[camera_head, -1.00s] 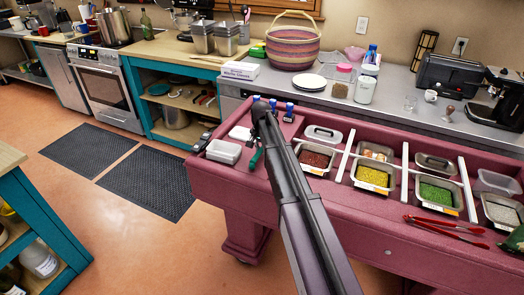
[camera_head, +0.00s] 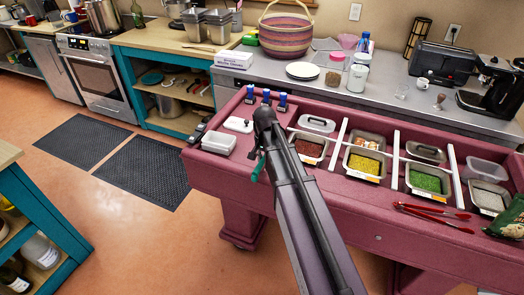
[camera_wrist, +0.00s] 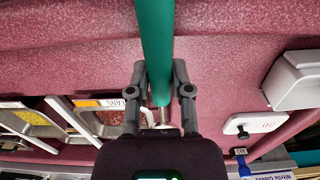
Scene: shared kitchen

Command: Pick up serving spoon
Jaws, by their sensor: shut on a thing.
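The serving spoon shows as a teal-green handle (camera_wrist: 155,40) in the wrist view, with a short piece of metal shaft below it. My gripper (camera_wrist: 159,82) has one finger on each side of the handle and is shut on it. The spoon's bowl is hidden in both views. In the head view a small piece of the green handle (camera_head: 258,167) shows beside my arm, over the front left part of the maroon counter (camera_head: 330,195). My gripper there is mostly hidden behind my arm.
Food pans, such as one with green bits (camera_head: 427,181), fill the counter's right side. Red tongs (camera_head: 432,213) lie at its front edge. A white container (camera_head: 218,142) stands left of my gripper. Dark mats (camera_head: 143,172) lie on open floor.

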